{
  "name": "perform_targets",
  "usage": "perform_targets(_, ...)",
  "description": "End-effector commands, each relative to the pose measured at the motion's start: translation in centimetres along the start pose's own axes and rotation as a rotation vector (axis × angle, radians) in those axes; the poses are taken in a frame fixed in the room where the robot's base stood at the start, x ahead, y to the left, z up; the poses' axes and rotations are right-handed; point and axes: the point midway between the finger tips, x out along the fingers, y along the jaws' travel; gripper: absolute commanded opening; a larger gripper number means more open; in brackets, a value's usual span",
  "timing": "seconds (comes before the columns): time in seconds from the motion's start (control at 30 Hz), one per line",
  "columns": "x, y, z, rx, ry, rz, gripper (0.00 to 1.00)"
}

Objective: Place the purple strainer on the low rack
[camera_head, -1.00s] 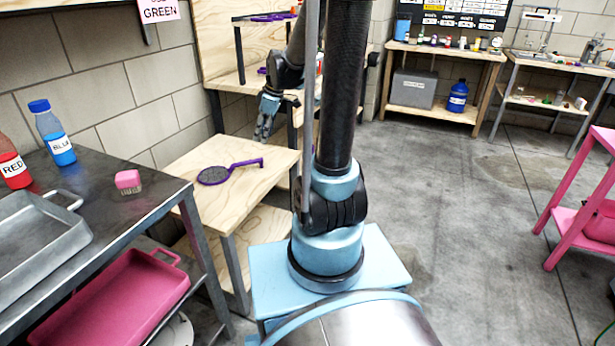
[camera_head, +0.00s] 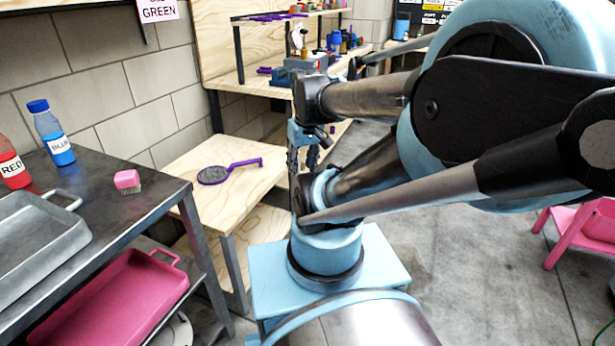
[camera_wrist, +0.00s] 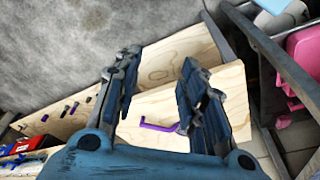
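The purple strainer (camera_head: 214,175) lies flat on the top of a low plywood rack (camera_head: 190,158) in the head view. Its handle points right, toward my arm. My gripper (camera_head: 303,148) hangs beyond the rack's right side, apart from the strainer. In the wrist view my gripper (camera_wrist: 158,70) is open, with its two fingers spread and nothing held between them. A purple handle (camera_wrist: 158,127) shows between the fingers on the plywood. The strainer's round part is hidden there, apparently behind the right finger.
A plywood shelf unit (camera_head: 268,53) with several small items stands behind; another purple utensil (camera_head: 265,17) lies on its upper shelf. A dark metal table (camera_head: 110,215) at left carries a grey tray (camera_head: 45,235), bottles and a pink brush (camera_head: 127,180). A pink rack (camera_head: 575,235) stands at right.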

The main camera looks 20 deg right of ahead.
Motion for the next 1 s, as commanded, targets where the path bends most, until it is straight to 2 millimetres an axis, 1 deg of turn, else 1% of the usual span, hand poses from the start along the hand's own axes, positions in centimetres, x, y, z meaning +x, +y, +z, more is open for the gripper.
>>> perform_targets(0.03,0.3,0.1,1.1,0.039,-0.001,0.01,0.38)
perform_targets(0.1,0.7,0.3,2.1,0.088,-0.002,0.022,0.38)
perform_targets(0.2,1.0,0.3,3.2,0.142,-0.002,0.034,0.38)
perform_targets(0.3,1.3,0.2,3.7,0.17,-0.002,0.042,0.38)
perform_targets(1.0,1.3,0.3,3.8,0.181,-0.002,0.044,0.38)
